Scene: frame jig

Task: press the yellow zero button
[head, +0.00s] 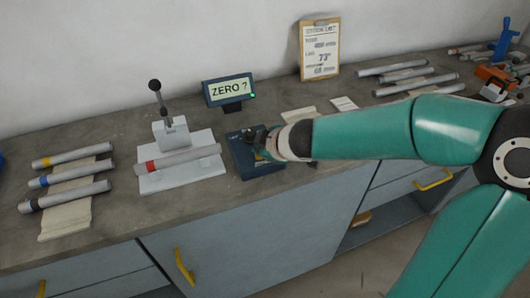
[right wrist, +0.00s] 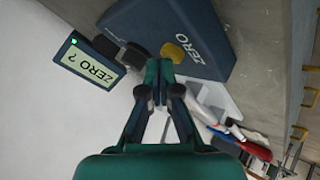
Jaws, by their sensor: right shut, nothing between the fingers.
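The yellow zero button (right wrist: 175,51) shows in the right wrist view on a dark blue box (right wrist: 170,22) marked "ZERO". My right gripper (head: 252,137) is shut and empty over the box. In the right wrist view its fingertips (right wrist: 158,78) appear just beside the button; I cannot tell whether they touch it. The display (head: 229,90) behind the box reads "ZERO ?" with a green light. My left gripper is not in view.
Left of the box, a white fixture (head: 183,181) with a black-knobbed lever holds a red-banded tube (head: 178,160). Several banded tubes lie on a cloth (head: 66,217) at far left. A clipboard (head: 319,50) leans on the wall. More tubes (head: 405,74) lie at back right.

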